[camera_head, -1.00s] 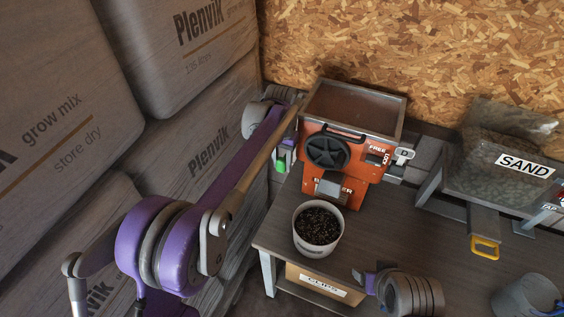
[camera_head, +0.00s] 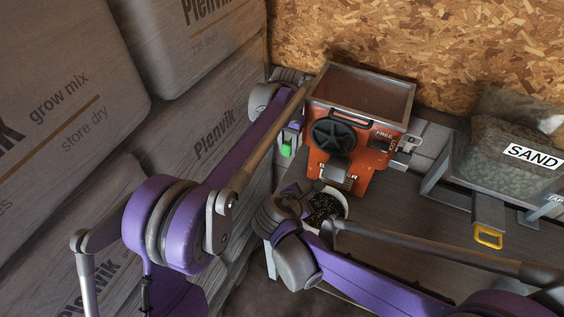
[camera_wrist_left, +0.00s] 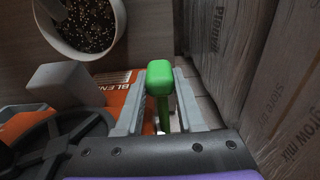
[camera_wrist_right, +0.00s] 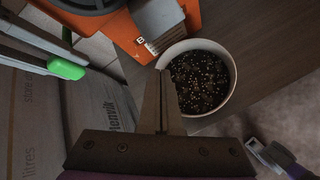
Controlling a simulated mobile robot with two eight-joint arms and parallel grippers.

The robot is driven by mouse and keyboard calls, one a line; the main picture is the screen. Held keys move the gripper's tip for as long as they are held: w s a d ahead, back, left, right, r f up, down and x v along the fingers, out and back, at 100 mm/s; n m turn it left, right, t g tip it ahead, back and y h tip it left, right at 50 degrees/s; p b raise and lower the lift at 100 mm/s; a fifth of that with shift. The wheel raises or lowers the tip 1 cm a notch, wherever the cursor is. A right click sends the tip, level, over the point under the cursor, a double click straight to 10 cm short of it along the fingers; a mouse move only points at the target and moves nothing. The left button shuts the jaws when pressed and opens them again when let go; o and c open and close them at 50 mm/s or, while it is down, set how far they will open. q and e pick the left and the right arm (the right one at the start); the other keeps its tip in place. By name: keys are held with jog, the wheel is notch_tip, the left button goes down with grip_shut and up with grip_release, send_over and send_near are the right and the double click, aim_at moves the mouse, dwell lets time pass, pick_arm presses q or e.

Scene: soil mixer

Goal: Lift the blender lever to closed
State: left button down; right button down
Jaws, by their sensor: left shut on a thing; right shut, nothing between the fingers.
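The orange blender (camera_head: 362,170) stands at the back of the bench with a black handwheel (camera_head: 333,133) on its front. Its lever has a green grip (camera_head: 287,150), at the blender's left side in the head view. My left gripper (camera_wrist_left: 160,85) is shut on the green grip, which shows between its fingers in the left wrist view. The right wrist view also shows the grip (camera_wrist_right: 66,68) at its left edge. My right gripper (camera_wrist_right: 161,80) is shut and empty, beside the pot and in front of the blender. In the head view my right wrist hides its fingertips.
A white pot (camera_wrist_right: 228,98) of dark speckled soil stands in front of the blender, partly covered by my right wrist in the head view. A SAND bin (camera_head: 510,165) with a yellow handle (camera_head: 488,237) stands right. Stacked bags (camera_head: 75,90) crowd the left.

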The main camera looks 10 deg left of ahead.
aim_at(285, 156)
jog(key=w+a+f+n+t, duration=0.1)
jog(key=a+n+t, duration=0.3)
jog(key=a+n, duration=0.6)
jog(key=w+d+m, duration=0.1)
jog(key=w, duration=0.7)
jog(key=shift+w+m, duration=0.4)
jog(key=shift+d, duration=0.1)
jog(key=shift+r, duration=0.95)
pick_arm(q)
jog(key=c, duration=0.5)
grip_release()
